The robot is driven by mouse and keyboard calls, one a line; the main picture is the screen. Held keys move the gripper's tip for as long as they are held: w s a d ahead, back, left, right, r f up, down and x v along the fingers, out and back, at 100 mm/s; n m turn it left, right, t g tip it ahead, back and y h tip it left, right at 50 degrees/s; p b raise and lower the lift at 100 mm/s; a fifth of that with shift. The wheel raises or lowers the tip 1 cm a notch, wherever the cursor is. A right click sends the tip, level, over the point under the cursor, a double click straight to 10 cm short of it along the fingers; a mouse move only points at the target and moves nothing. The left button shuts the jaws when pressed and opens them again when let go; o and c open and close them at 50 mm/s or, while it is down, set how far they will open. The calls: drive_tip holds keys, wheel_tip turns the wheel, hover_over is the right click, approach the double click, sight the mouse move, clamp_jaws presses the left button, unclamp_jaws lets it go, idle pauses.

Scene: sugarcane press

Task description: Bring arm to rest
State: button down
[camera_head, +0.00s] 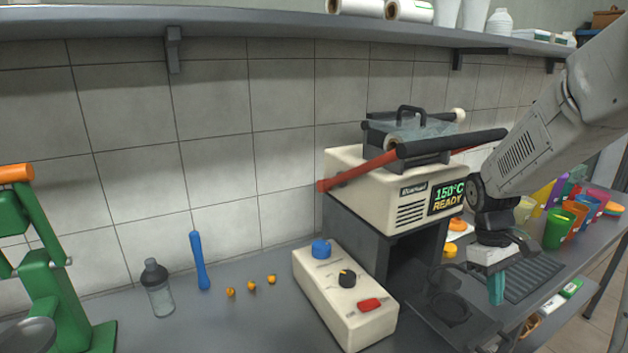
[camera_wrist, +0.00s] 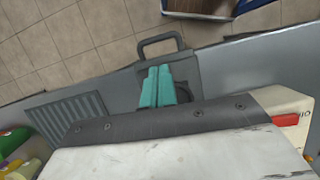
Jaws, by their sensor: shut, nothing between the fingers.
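My gripper (camera_head: 496,289) hangs at the end of my arm at the right of the head view, with its teal fingers pointing down. It is over the counter in front of the cream machine (camera_head: 410,206), to the right of the machine's dark front opening. In the wrist view, the teal fingers of my gripper (camera_wrist: 157,87) lie side by side, shut and empty. Beyond them is a dark loop handle (camera_wrist: 160,41) at the counter's edge. A large pale surface with a dark band fills the lower part of that view and hides what is below.
A grooved drain panel (camera_head: 535,279) lies right of my gripper, with coloured cups (camera_head: 560,229) behind it. A control box (camera_head: 345,297), bottle (camera_head: 157,288) and green press (camera_head: 45,265) stand to the left. A shelf (camera_head: 250,22) runs above.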

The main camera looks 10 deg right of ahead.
drive_tip(key=s+a+r+m+t, duration=0.1)
drive_tip(key=s+a+r+t, duration=0.1)
drive_tip(key=s+a+r, duration=0.4)
drive_tip(key=s+a+r+m+t+y, duration=0.1)
drive_tip(key=s+a+r+m+t, duration=0.1)
drive_tip(key=s+a+r, duration=0.4)
drive_tip(key=s+a, duration=0.4)
drive_tip(key=s, duration=0.1)
drive_tip(key=shift+s+r+t, duration=0.2)
drive_tip(key=shift+r+t, duration=0.05)
drive_tip(key=shift+t, duration=0.15)
